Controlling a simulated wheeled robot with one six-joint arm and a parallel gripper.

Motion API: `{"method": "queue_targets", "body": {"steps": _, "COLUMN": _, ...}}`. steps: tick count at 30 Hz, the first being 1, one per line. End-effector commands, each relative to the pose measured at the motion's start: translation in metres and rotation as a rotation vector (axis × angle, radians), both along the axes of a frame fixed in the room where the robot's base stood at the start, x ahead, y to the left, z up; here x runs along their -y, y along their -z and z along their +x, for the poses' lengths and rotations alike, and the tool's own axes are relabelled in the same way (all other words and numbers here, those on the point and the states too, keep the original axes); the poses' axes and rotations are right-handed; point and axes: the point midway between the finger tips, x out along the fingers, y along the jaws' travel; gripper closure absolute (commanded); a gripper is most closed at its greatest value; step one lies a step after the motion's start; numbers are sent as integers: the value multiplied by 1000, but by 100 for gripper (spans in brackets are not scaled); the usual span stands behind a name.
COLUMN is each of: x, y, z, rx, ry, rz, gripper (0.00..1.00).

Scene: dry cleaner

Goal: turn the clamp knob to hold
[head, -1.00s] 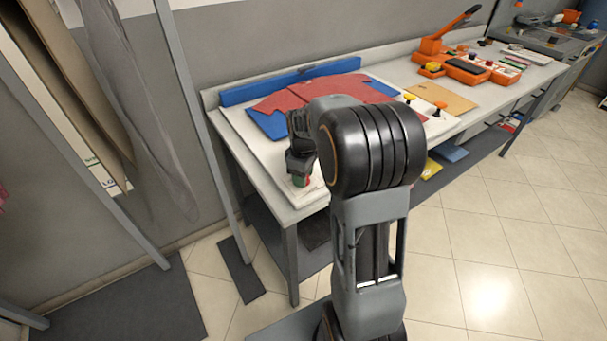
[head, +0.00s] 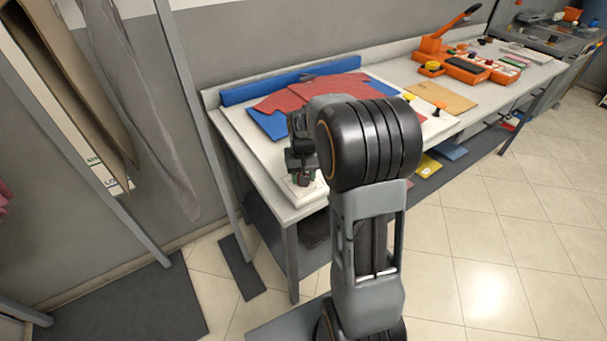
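My gripper (head: 302,166) points down at the near left corner of the white pressing board (head: 240,124) on the bench. A small dark red knob with green beside it shows right under the fingers, on a pale plate (head: 296,190); I take it to be the clamp knob. The fingers cover much of it, so its setting cannot be read. I cannot tell whether the fingers touch it or how far they are apart. A red garment (head: 320,92) lies flat over a blue sheet (head: 272,124) behind the gripper. My arm hides the board's right front part.
A long blue bar (head: 265,90) runs along the bench's back edge. Yellow and black knobs (head: 438,109) stand right of my arm. Farther right are a tan folder (head: 440,98) and an orange lever press (head: 435,45). A grey rack post (head: 200,105) stands close left of the bench.

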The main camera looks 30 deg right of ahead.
Motion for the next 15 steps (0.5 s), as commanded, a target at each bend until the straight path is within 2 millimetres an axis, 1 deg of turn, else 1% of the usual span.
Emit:
{"method": "queue_targets", "body": {"steps": 6, "x": 0, "y": -1, "z": 1, "rx": 4, "ry": 177, "rz": -1, "gripper": 81}}
{"method": "queue_targets", "body": {"steps": 15, "x": 0, "y": -1, "z": 1, "rx": 4, "ry": 349, "rz": 0, "gripper": 81}}
